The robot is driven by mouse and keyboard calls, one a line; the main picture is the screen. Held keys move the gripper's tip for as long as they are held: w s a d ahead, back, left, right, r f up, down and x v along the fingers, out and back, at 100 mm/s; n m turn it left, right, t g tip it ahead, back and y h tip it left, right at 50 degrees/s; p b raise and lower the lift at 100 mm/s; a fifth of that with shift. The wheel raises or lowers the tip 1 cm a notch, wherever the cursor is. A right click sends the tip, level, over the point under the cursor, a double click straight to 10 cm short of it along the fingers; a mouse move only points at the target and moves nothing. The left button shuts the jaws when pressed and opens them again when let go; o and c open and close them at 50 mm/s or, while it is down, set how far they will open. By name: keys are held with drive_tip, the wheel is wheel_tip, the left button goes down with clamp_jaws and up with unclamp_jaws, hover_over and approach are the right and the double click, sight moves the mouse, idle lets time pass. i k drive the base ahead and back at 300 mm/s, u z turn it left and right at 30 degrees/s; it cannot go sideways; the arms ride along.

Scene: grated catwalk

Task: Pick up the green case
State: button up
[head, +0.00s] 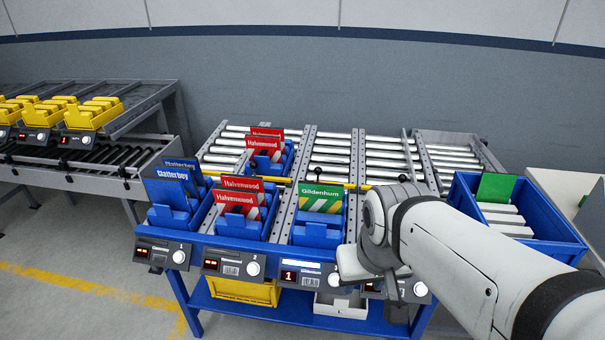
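A green case (320,197) with a "Gildenhum" label stands upright in a blue holder (316,233) near the middle of the roller table. Another plain green case (496,187) stands in the large blue bin (562,251) at the right; its face shows no readable label. My gripper (384,286) hangs at the table's front edge, to the right of and nearer than the "Gildenhum" case, apart from it. Its fingers are partly hidden by the wrist, so whether it is open or shut is unclear. I see no case in it.
Display boxes (220,264) line the front edge. Bare rollers (385,160) lie at the back right. Yellow bins (92,114) sit on another conveyor at far left.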

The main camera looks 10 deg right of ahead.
sight(323, 198)
drive_tip(key=i, duration=0.9)
drive_tip(key=u, duration=0.05)
